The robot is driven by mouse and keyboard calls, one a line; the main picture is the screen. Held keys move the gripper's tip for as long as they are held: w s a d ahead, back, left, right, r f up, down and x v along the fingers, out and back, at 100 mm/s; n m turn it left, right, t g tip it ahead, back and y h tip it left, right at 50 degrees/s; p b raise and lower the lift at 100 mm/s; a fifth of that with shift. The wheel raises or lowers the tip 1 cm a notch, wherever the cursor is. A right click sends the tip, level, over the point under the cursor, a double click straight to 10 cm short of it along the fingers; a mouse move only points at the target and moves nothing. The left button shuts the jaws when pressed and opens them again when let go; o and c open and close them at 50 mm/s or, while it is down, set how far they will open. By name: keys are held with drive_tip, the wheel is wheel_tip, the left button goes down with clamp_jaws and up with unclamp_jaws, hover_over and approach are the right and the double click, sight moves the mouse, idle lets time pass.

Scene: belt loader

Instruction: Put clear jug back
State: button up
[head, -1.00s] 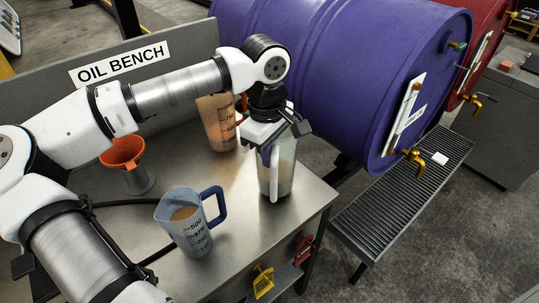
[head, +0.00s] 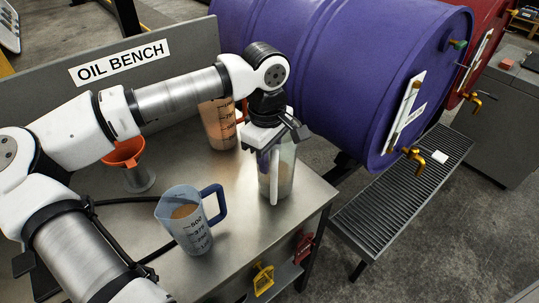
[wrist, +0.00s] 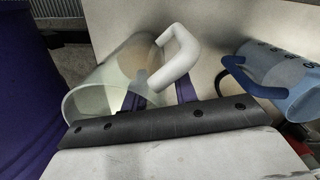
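The clear jug (head: 284,178), with a white handle, is upright at the bench's right side, below my gripper (head: 268,152). In the wrist view the jug (wrist: 105,80) lies just beyond the gripper's dark edge. The purple fingers (wrist: 160,98) sit either side of the lower end of its white handle and look closed on it. The gripper's body hides part of the jug's top in the head view. I cannot tell whether the jug's base touches the bench.
A blue-handled jug (head: 184,225) with some liquid stands at the front of the steel bench (head: 235,205). An orange-tinted jug (head: 217,125) and an orange funnel (head: 123,153) stand behind. A purple drum (head: 335,75) is close at the right, above a grated stand (head: 400,200).

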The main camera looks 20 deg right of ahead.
drive_tip(key=r, duration=0.4)
drive_tip(key=r+b, duration=0.1)
drive_tip(key=r, duration=0.7)
drive_tip(key=shift+w+a+r+b, duration=0.1)
drive_tip(key=shift+a+b, duration=0.15)
drive_tip(key=shift+b, duration=0.1)
